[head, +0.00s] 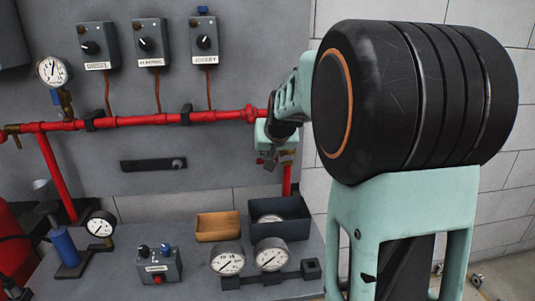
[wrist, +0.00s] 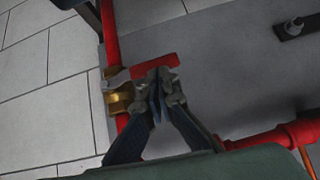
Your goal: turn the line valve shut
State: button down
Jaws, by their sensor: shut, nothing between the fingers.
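The line valve has a brass body (wrist: 118,98) on a vertical red pipe (wrist: 108,32) in the wrist view. Its red lever (wrist: 150,69) sticks out to the right there, crosswise to the pipe. My gripper (wrist: 160,78) is shut and empty, its fingertips overlapping the lever's lower edge in the picture; I cannot tell whether they touch. In the head view my gripper (head: 268,162) is at the right end of the red line, and my arm hides most of the valve. Only a bit of brass (head: 288,157) shows beside it.
A horizontal red pipe (head: 160,120) runs along the grey panel, with a black slotted bar (head: 153,164) below. Switch boxes (head: 149,43) hang above. Gauges (head: 227,260), a wooden tray (head: 217,227) and a dark bin (head: 283,226) stand on the bench below my gripper.

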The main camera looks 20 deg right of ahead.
jog(key=shift+a+f, duration=0.1)
jog(key=shift+f, duration=0.15)
